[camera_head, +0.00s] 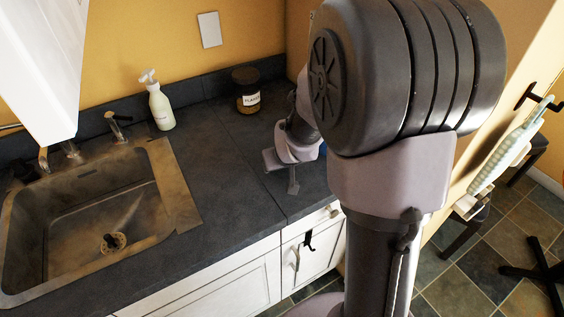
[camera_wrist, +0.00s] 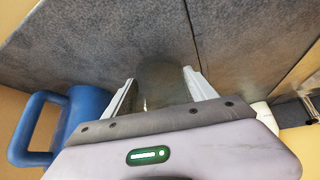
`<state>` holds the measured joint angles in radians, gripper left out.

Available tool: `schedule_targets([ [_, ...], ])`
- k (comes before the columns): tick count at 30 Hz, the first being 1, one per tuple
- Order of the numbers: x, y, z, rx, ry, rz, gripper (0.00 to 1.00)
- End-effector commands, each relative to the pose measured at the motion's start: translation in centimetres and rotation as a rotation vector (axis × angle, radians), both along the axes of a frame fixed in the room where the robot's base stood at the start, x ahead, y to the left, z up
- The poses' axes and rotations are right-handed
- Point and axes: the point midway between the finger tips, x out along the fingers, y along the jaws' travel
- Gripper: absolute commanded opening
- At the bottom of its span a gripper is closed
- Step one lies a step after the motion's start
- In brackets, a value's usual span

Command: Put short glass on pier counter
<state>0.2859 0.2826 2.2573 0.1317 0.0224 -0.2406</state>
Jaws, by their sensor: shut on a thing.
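The short glass (camera_wrist: 165,82) is a smoky, see-through tumbler between the two pale fingers of my gripper (camera_wrist: 160,90) in the wrist view. The fingers are shut on its sides. In the head view my gripper (camera_head: 291,178) is over the right end of the dark counter (camera_head: 225,165), beside my arm. I cannot make out the glass there. Whether its base touches the counter is not clear. The dark counter surface (camera_wrist: 100,35) also fills much of the wrist view.
A blue mug (camera_wrist: 88,110) stands close to my gripper, left in the wrist view. A dark jar (camera_head: 247,90) and a soap bottle (camera_head: 160,105) stand along the back wall. A sink (camera_head: 85,225) is at the left. The counter between sink and gripper is clear.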

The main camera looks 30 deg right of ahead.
Motion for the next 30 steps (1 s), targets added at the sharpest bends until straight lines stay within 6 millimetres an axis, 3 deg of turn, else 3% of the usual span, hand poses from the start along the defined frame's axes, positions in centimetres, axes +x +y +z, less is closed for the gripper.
schedule_targets([
  [15,0.0,0.0,-1.1,-0.001,-0.001,0.001,0.15],
  [16,0.0,0.0,-1.1,0.0,0.0,0.0,0.68],
  [19,0.0,0.0,-1.1,0.0,0.0,0.0,0.87],
  [27,0.0,0.0,-1.1,0.0,0.0,0.0,0.88],
  [30,0.0,0.0,-0.1,0.0,0.0,0.0,0.88],
])
